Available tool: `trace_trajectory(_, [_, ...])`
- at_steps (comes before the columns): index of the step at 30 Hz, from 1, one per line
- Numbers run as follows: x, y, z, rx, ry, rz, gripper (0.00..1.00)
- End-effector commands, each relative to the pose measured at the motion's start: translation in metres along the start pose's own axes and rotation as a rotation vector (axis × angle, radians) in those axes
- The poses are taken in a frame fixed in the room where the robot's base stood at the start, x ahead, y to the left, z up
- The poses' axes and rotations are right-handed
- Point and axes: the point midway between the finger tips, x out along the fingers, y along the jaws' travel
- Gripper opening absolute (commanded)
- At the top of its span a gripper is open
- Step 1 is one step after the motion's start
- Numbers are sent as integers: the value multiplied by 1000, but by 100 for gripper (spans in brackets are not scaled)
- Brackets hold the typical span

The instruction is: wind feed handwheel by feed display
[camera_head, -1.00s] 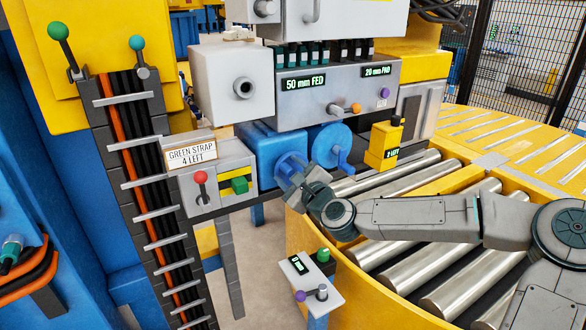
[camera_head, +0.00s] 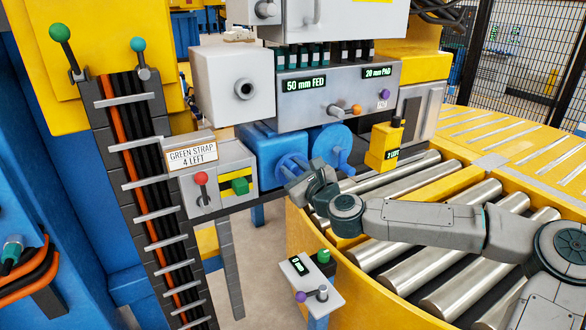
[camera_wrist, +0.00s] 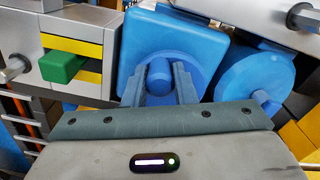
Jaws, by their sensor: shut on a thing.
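The feed display (camera_head: 304,84) reads "50 mm FED" on the grey panel. Below it, a blue housing (camera_head: 262,145) carries a blue handwheel (camera_head: 292,163), partly hidden by my gripper (camera_head: 293,180). In the wrist view, my gripper (camera_wrist: 161,75) has its two fingers on either side of the blue handle knob (camera_wrist: 159,78) of this wheel (camera_wrist: 200,66) and is shut on it. A second blue wheel (camera_head: 331,139) with its own handle stands just to the right. It also shows in the wrist view (camera_wrist: 256,80). Which wheel is the feed one is not labelled.
A panel with a red-knobbed lever and green block (camera_head: 240,186) stands left, under a "GREEN STRAP 4 LEFT" sign (camera_head: 193,155). A yellow "2 LEFT" box (camera_head: 384,147) is right. A small stand (camera_head: 318,288) reading "0 mm" is in front. Rollers (camera_head: 440,205) lie under my arm.

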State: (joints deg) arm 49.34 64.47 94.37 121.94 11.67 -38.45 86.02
Motion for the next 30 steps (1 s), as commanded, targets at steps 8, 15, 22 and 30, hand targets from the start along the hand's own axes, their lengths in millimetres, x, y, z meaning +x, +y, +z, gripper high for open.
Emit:
trace_trajectory(8, [0,-4,0,32,0,-6,2])
trace_trajectory(15, [0,-15,0,337,-3,-7,2])
trace_trajectory(22, [0,-18,1,420,-2,-7,2])
trace_trajectory(30, [0,-22,-3,541,-3,-7,2])
